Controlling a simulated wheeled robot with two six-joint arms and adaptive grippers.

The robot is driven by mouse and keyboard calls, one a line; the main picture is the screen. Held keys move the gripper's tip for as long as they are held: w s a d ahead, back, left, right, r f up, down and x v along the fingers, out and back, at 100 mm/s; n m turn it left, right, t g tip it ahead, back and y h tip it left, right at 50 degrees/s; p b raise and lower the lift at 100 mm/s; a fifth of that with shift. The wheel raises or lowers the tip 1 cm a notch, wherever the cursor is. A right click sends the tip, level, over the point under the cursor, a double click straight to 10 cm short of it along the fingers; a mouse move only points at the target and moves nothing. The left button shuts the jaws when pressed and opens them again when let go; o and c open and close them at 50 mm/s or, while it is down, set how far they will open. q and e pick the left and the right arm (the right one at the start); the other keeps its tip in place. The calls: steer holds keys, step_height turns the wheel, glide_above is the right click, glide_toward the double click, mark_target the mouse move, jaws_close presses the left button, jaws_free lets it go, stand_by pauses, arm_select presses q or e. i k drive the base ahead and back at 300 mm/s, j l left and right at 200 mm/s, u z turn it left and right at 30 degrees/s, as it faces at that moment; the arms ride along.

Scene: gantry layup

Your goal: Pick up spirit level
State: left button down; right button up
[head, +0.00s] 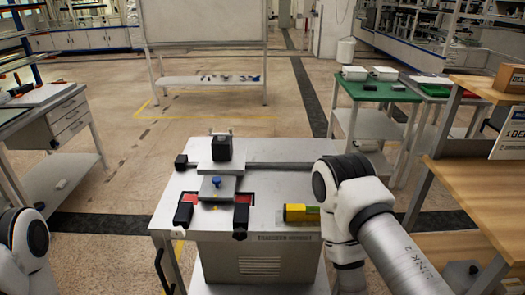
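A short yellow block with a dark, greenish middle, which looks like the spirit level (297,213), lies on the right part of the grey machine table in the head view. Its right end is close to my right arm in the picture; I cannot tell whether they touch. My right arm comes in from the lower right and bends down at the table's right side, and its gripper is not visible. My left arm shows only at the lower left edge, and its gripper is out of the picture.
The grey table (275,222) carries a metal fixture with black clamps (184,212), a black block (222,148) and a long dark bar (280,165). A green-topped cart (376,90) stands back right, wooden shelves (465,185) at the right. Floor behind the table is open.

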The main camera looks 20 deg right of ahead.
mark_target(292, 212)
steer(key=z, duration=0.95)
